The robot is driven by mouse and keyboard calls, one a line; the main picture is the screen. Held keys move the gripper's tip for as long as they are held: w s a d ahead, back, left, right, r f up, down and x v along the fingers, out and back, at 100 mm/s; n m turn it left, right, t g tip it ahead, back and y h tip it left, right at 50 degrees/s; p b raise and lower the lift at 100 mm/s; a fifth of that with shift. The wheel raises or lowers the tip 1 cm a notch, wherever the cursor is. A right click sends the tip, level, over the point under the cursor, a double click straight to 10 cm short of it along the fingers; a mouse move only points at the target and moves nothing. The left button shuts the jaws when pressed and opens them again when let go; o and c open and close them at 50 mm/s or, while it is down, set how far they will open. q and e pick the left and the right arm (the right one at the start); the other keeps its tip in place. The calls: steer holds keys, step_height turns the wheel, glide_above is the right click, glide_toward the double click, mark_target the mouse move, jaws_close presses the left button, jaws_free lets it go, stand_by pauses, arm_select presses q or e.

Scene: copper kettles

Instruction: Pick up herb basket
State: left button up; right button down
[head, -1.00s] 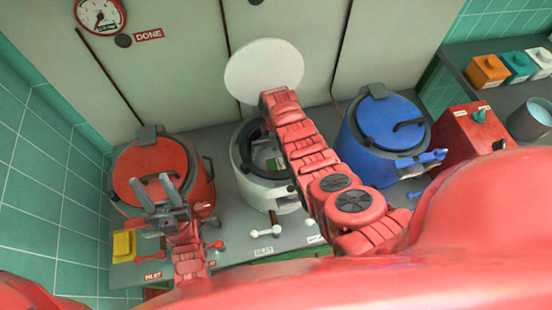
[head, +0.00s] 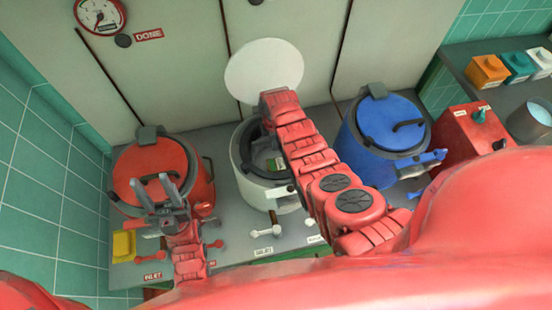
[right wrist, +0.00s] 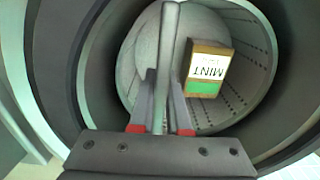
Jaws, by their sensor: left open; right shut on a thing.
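The herb basket is a pale perforated metal bowl (right wrist: 245,55) inside the white kettle (head: 253,190). A green and white box marked MINT (right wrist: 207,75) lies in it. My right gripper (right wrist: 163,78) is shut on the basket's upright grey handle bar (right wrist: 170,28) in the right wrist view. In the head view my right arm covers this gripper and much of the kettle's opening. My left gripper (head: 160,188) is open and empty, over the front of the red kettle (head: 178,160).
The white kettle's round lid (head: 258,68) stands raised behind my right arm. A blue kettle (head: 385,130) with its lid shut is on the right, beside a red control box (head: 463,135). A yellow block (head: 123,244) and small levers line the counter's front.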

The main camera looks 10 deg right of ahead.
steer(key=shift+w+r, duration=0.1)
steer(key=shift+r, duration=0.05)
steer(key=shift+w+r, duration=0.1)
steer(key=shift+r, duration=0.1)
step_height(320, 180, up, 7)
steer(key=b, duration=0.3)
step_height(320, 180, up, 10)
steer(key=p, duration=0.7)
steer(key=shift+r+p, duration=0.2)
steer(key=shift+p, duration=0.15)
steer(key=r+p, duration=0.4)
steer(key=r, duration=0.1)
steer(key=shift+s+r, duration=0.1)
steer(key=shift+s, duration=0.15)
